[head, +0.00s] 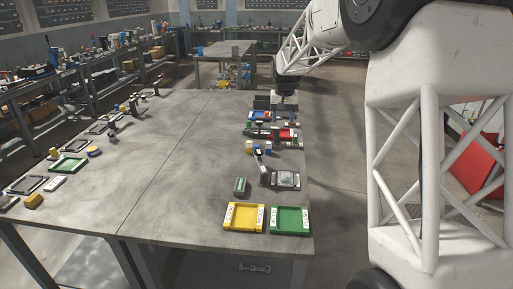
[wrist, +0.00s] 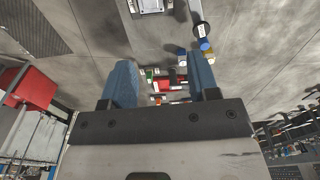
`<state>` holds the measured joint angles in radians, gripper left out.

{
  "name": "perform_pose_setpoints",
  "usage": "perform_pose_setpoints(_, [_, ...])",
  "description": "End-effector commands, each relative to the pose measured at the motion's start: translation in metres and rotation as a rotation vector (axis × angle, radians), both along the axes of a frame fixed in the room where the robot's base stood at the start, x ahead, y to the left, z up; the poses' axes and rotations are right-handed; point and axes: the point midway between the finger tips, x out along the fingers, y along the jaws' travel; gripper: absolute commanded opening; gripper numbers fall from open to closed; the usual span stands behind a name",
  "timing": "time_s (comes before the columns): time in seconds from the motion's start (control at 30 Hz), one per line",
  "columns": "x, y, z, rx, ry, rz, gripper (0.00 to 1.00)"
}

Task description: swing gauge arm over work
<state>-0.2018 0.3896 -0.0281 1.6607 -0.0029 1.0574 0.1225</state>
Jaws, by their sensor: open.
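A gauge-like arm (head: 261,164) lies on the right part of the table, with a dark round end at the far side. It seems to join a dark base beside a grey block with a pale top (head: 287,179), perhaps the work. My gripper (head: 286,99) hangs near the far right end of the table. Its two blue fingers (wrist: 163,82) are apart and empty; small parts show beyond them.
A yellow tray (head: 244,230) and a green tray (head: 290,232) lie at the near right edge. Blue and yellow blocks (head: 249,147) and red parts (head: 286,135) crowd the right side. More trays and parts line the left edge. The table's middle (head: 185,145) is clear.

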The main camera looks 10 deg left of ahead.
Motion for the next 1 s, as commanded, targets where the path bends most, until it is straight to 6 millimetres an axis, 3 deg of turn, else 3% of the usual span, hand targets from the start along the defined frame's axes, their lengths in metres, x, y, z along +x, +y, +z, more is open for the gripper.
perform_pose_setpoints(0.2, [0.043, 0.026, -0.032, -0.003, 0.017, 0.009, 0.55])
perform_pose_setpoints(0.6, [0.112, 0.076, -0.096, -0.007, 0.042, 0.025, 0.55])
perform_pose_setpoints(0.8, [0.138, 0.099, -0.127, -0.009, 0.053, 0.032, 0.55])
perform_pose_setpoints(1.0, [0.153, 0.111, -0.147, -0.011, 0.059, 0.035, 0.55])
